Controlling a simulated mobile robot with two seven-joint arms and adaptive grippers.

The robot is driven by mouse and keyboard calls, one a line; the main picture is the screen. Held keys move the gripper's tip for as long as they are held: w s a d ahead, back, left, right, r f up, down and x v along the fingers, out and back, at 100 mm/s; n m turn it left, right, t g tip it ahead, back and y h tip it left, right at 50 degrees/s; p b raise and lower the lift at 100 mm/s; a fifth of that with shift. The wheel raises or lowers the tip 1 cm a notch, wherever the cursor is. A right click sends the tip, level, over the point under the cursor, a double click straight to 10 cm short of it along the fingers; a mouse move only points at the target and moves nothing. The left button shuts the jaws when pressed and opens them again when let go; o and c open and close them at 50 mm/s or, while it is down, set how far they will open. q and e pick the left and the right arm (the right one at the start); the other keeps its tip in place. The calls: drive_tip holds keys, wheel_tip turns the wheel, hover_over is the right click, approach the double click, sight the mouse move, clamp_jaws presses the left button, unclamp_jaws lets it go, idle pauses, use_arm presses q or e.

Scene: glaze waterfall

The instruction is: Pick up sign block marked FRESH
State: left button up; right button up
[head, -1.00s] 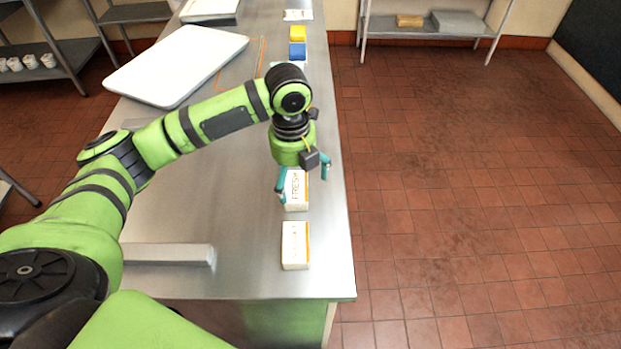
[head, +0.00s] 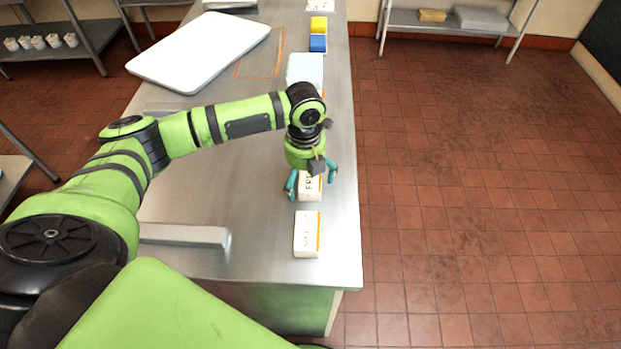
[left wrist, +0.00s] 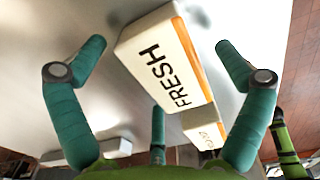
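The white sign block marked FRESH (head: 309,189) stands on the steel counter, with an orange stripe along one side. In the left wrist view, the FRESH block (left wrist: 165,65) lies between the spread teal fingers of my left gripper (left wrist: 162,60). My left gripper (head: 311,188) is open and is just above and around the block in the head view. The gripper and wrist partly hide the block there. I cannot tell whether any finger touches it. My right gripper does not show.
A second white block (head: 306,235) with an orange stripe stands nearer on the steel counter (head: 260,265). A pale block (head: 305,68), a blue block (head: 317,43) and a yellow block (head: 318,24) stand farther back. A white tray (head: 198,55) lies at the back left.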

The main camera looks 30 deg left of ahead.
use_arm(q)
drive_tip(key=c, duration=1)
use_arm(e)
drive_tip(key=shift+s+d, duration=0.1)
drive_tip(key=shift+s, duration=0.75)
use_arm(q)
drive_tip(key=shift+r, duration=0.15)
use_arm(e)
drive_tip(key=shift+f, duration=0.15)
